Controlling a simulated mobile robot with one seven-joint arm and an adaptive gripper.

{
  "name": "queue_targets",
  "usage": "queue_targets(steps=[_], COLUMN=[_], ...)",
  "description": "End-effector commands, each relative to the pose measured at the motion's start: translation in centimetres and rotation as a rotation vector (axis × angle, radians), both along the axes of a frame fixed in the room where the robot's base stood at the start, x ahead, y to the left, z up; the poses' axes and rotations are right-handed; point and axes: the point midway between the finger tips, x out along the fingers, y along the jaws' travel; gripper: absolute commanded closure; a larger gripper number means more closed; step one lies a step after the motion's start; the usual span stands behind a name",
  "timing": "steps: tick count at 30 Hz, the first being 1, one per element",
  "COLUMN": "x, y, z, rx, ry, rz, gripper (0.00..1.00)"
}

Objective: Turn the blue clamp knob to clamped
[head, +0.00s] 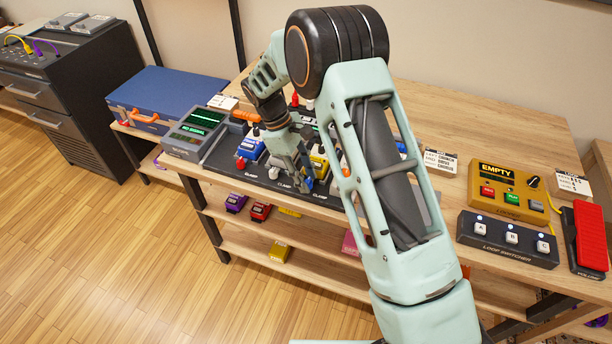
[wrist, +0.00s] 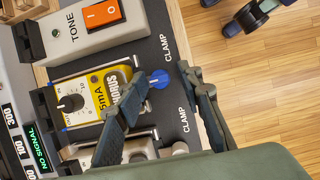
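The blue clamp knob (wrist: 159,79) sits on the dark pedalboard (wrist: 184,128), beside the front end of the yellow chorus pedal (wrist: 97,92). A light line marks its top, and a CLAMP label is printed near it. I cannot tell from the line which setting it is at. My gripper (wrist: 163,74) is open, with one finger on each side of the knob in the wrist view. Gaps show between the fingers and the knob, and contact is not visible. In the head view my gripper (head: 303,177) points down at the board's front edge, and my arm hides part of the board.
A white TONE pedal with an orange switch (wrist: 102,14) is beside the chorus pedal. A grey knob (wrist: 180,148) lies farther along the board. In the head view, a blue pedal (head: 251,145) is left of my gripper, and the loop switcher (head: 508,240) is at the right.

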Motion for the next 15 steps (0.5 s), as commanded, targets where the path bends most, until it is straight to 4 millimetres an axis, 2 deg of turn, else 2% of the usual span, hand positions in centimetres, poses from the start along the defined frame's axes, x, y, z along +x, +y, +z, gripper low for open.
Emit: queue_targets(steps=[7, 15], x=[0.2, 0.8], y=[0.2, 1.7], z=[0.6, 4.2], rx=[0.000, 0.001], ry=[-0.003, -0.005], rz=[0.000, 0.002], gripper=[0.65, 0.65])
